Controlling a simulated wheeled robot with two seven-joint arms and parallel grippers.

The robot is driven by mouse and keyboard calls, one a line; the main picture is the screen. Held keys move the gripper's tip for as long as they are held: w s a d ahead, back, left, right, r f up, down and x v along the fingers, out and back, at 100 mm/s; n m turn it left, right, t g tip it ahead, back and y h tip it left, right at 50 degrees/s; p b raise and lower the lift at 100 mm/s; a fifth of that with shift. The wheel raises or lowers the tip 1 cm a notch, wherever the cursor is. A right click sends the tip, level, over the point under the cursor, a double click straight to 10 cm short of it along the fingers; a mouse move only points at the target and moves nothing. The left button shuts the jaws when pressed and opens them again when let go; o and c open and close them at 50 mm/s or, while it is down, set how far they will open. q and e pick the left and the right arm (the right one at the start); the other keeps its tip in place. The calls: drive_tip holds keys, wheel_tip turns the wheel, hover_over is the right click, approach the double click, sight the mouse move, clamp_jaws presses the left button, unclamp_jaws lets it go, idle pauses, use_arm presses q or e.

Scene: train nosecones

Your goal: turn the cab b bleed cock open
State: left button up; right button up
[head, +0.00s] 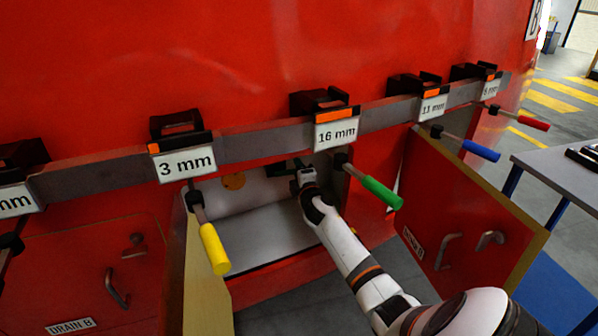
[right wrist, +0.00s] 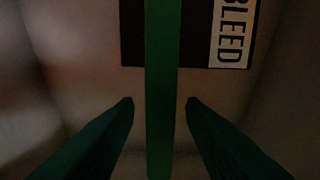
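My right arm reaches into an open compartment in the red cab front in the head view. My right gripper (head: 299,168) is inside it, near the back wall. In the right wrist view a green bar (right wrist: 160,60), apparently the bleed cock handle, runs upright between the two fingers of the right gripper (right wrist: 160,104). The fingers are open, with a gap on each side of the bar. The cock's body is hidden in both views. My left gripper is not in view.
An open red door (head: 465,225) stands right of the compartment, another door edge (head: 205,285) left. Yellow (head: 214,248), green (head: 375,188), blue (head: 480,150) and red (head: 531,123) handled tools hang from the rail (head: 250,147). The shut DRAIN B door (head: 85,275) is at left.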

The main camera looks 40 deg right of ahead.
drive_tip(key=v, duration=1.2)
idle(0.5)
